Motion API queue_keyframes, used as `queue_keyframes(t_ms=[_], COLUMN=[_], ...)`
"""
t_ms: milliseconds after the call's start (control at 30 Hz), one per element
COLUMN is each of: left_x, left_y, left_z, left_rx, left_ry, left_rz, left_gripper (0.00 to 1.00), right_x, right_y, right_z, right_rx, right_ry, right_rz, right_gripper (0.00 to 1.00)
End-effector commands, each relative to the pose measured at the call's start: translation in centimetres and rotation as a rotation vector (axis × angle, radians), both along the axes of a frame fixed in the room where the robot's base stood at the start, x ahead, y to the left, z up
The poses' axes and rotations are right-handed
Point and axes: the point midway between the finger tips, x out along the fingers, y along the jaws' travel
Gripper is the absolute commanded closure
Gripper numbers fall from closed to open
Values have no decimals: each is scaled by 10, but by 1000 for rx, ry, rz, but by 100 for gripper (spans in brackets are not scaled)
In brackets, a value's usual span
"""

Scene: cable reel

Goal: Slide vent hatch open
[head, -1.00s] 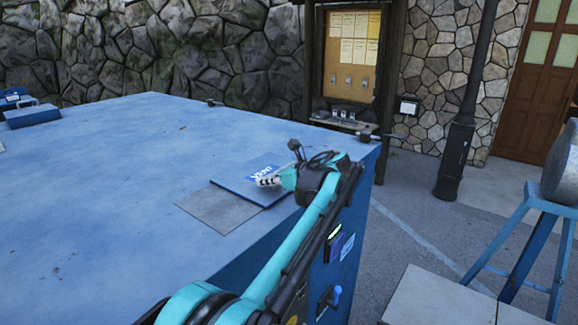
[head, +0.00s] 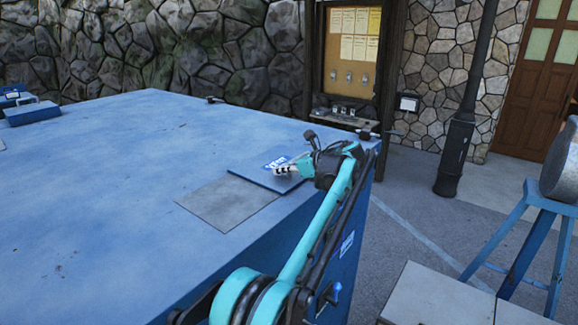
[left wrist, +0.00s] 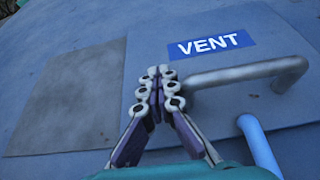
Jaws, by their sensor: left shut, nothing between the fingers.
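The vent hatch (head: 252,172) is a flat blue plate on top of the large blue box (head: 120,180). In the left wrist view the hatch (left wrist: 150,65) carries a blue "VENT" label (left wrist: 211,44) and a grey bar handle (left wrist: 240,73). A grey panel (head: 228,203) is exposed to the left of the hatch; it also shows in the left wrist view (left wrist: 70,95). My left gripper (head: 282,171) is shut and empty. Its fingertips (left wrist: 158,80) are at the left end of the handle; whether they touch it I cannot tell. My right gripper is out of view.
Another hatch-like blue block with a handle (head: 33,112) is at the far left of the box top. A notice board (head: 352,50) and a lamp post (head: 460,130) stand behind. A blue stand (head: 520,240) is at the right.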

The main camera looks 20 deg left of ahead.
Motion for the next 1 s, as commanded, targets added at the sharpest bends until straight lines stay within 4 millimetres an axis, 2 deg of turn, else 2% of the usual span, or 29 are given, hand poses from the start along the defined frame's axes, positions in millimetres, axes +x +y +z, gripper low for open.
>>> queue_keyframes(t_ms=[367, 567, 1000], left_x=[27, 23, 7], left_y=[-11, -9, -2], left_z=[2, 5, 31], left_rx=[0, 0, 0], left_ry=[0, 0, 0], left_rz=[-1, -1, 0], left_gripper=[100, 100, 100], right_x=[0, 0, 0], right_y=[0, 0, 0], right_z=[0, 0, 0], right_rx=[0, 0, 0], right_ry=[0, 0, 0], right_rz=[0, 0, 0], right_gripper=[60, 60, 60])
